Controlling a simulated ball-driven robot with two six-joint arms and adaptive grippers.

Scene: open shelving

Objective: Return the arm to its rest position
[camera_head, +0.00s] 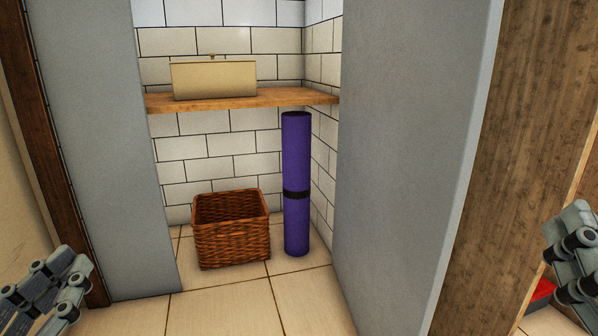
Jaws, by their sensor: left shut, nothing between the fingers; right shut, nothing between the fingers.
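My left gripper (68,282) is at the bottom left corner of the head view, in front of the grey panel on the left. It is shut and empty. My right gripper (572,268) is at the right edge, in front of the wooden panel side. It is shut and empty, and partly cut off by the frame. Both grippers are apart from the objects in the alcove. Most of both arms is out of view.
A purple rolled mat (296,225) stands upright in the alcove beside a wicker basket (232,246). A beige box (214,80) sits on a wooden shelf (290,97). Grey panels (410,150) flank the opening. A red object (541,292) lies low at right. The tiled floor in front is clear.

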